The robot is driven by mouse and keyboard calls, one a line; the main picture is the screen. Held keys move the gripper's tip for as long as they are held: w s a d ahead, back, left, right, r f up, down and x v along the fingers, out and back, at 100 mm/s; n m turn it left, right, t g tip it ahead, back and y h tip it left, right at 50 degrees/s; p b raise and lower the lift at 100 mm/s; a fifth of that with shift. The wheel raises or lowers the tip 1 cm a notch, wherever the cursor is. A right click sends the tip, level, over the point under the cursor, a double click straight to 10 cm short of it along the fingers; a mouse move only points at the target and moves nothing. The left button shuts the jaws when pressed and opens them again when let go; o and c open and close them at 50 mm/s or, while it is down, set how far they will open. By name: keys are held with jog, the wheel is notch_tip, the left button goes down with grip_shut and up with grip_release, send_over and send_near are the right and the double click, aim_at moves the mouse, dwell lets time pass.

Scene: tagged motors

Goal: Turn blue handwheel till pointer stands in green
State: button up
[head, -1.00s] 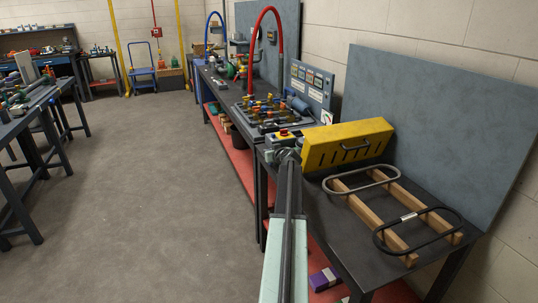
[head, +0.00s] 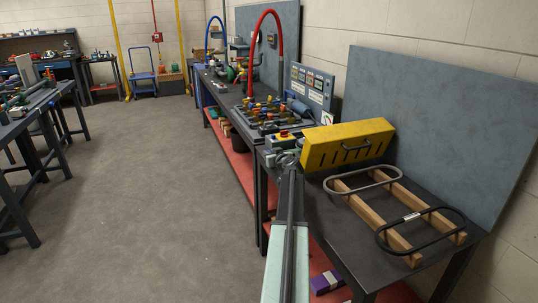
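I cannot make out a blue handwheel with certainty in the head view. A small white dial (head: 327,118) stands at the right end of the cluttered part of the bench; its pointer and any green zone are too small to read. My arm reaches forward from the bottom of the view along the bench's front edge. My gripper (head: 287,158) is at its far end, in front of the yellow cover and near a small box with a red button (head: 284,133). Its fingers are too small to tell open from shut.
A yellow slotted cover (head: 347,144) with a handle stands right of my gripper. Two belts, one grey (head: 362,181) and one black (head: 421,231), lie on wooden bars. A red hose (head: 265,15) arches behind. The floor (head: 150,200) to the left is clear.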

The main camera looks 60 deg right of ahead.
jog(key=p+v, duration=0.1)
jog(key=v, duration=0.6)
jog(key=shift+a+p, duration=0.15)
jog(key=shift+p, duration=0.15)
